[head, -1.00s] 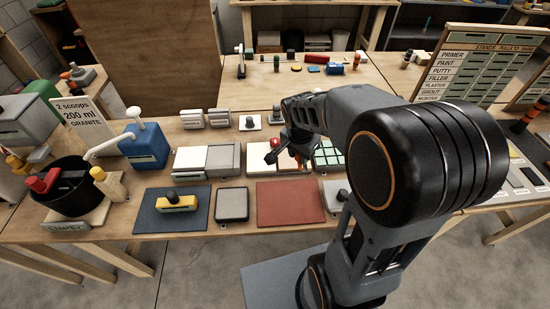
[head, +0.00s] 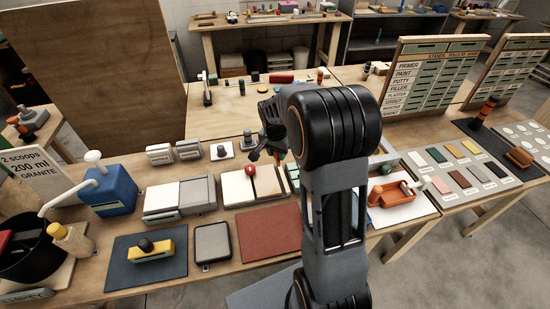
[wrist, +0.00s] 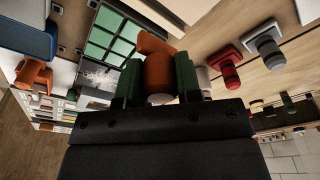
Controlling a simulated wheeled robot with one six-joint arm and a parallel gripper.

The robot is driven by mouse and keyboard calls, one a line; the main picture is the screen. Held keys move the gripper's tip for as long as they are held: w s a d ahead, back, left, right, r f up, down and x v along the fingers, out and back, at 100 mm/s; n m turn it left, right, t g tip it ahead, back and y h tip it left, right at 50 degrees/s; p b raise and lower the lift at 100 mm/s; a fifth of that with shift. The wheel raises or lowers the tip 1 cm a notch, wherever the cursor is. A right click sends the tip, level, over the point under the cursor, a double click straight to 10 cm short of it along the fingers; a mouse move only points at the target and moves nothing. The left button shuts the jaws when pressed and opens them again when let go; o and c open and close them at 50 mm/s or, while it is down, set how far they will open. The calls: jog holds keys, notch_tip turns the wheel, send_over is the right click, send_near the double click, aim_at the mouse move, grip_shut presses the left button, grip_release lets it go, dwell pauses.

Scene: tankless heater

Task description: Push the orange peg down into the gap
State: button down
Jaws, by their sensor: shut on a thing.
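An orange piece, apparently the peg (wrist: 160,72), sits between the two green finger pads of my gripper (wrist: 159,78) in the wrist view. The gripper is shut on it. An orange part also reaches past the pads toward the top. A panel of green square tiles (wrist: 108,42) with gaps between them lies beyond, left of the peg. In the head view my gripper (head: 265,150) hangs over the back middle of the bench. My arm hides most of the tile panel there. I cannot tell which gap belongs to the peg, or how far the peg is from the tiles.
A red knob (head: 250,170) stands on a pale board left of the arm. A red mat (head: 268,234), a grey pad (head: 212,244) and a dark mat with a yellow block (head: 152,250) lie in front. A blue jug (head: 110,190) stands left. An orange tool (head: 391,194) lies right.

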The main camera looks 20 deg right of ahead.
jog(key=shift+d, duration=0.45)
jog(key=shift+f+b, duration=2.05)
jog(key=shift+f, duration=0.5)
jog(key=shift+f+b, duration=1.35)
jog(key=shift+f, duration=0.35)
jog(key=shift+f+b, duration=0.9)
jog(key=shift+f, duration=0.2)
jog(key=c, duration=0.7)
grip_release()
